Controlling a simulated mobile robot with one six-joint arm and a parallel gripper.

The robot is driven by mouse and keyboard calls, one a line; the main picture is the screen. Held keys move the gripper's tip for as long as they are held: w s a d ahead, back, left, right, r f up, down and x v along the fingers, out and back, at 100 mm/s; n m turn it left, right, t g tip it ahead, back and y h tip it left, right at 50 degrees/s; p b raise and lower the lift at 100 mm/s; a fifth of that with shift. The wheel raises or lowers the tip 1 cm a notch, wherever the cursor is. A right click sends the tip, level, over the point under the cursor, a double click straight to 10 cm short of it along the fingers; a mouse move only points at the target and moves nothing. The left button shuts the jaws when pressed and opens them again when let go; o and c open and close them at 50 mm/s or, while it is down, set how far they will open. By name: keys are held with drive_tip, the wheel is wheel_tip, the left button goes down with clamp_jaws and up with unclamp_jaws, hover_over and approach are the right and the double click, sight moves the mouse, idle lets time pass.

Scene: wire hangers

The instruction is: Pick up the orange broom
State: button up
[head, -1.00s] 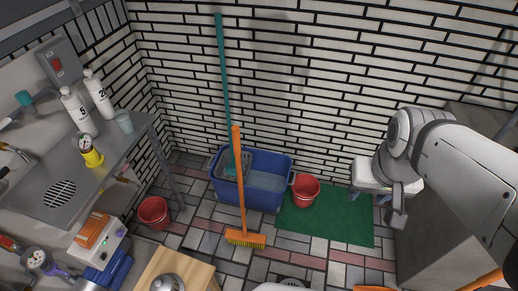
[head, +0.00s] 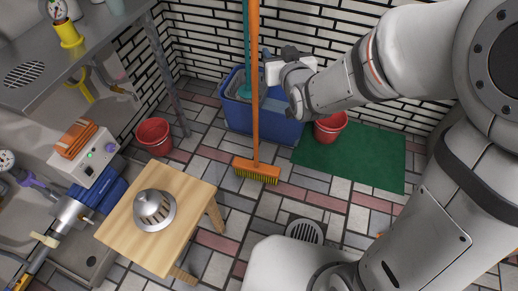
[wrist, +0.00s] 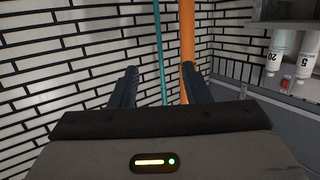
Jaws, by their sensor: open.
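The orange broom (head: 255,90) stands nearly upright, its bristle head (head: 257,170) on the tiled floor in front of the blue bucket. Its top runs out of the head view. My gripper (head: 266,62) is open and empty, just right of the handle in the head view. In the wrist view, the orange handle (wrist: 187,40) rises at the right finger, which hides its lower part. It is not centred between the fingers (wrist: 161,76). A thinner teal handle (wrist: 159,50) shows between the fingers, farther back. I cannot tell whether a finger touches the orange handle.
A blue mop bucket (head: 270,122) stands behind the broom, with a red bucket (head: 330,127) on a green mat (head: 365,155). Another red bucket (head: 154,136) stands left. A wooden stool (head: 190,200) with a metal dome is in front. A brick wall is close behind.

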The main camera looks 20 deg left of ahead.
sight(256, 48)
drive_tip(key=w+a+f+b, duration=0.1)
drive_tip(key=w+a, duration=0.1)
drive_tip(key=w+a+f+y+b, duration=0.1)
drive_tip(key=w+a+b, duration=0.1)
drive_tip(key=a, duration=0.1)
drive_tip(key=w+a+f+t+y+b, duration=0.1)
drive_tip(key=w+a, duration=0.1)
drive_tip(key=a, duration=0.1)
drive_tip(key=shift+n+b, duration=0.3)
drive_tip(key=shift+n, duration=0.1)
clamp_jaws()
drive_tip(key=shift+r, duration=0.15)
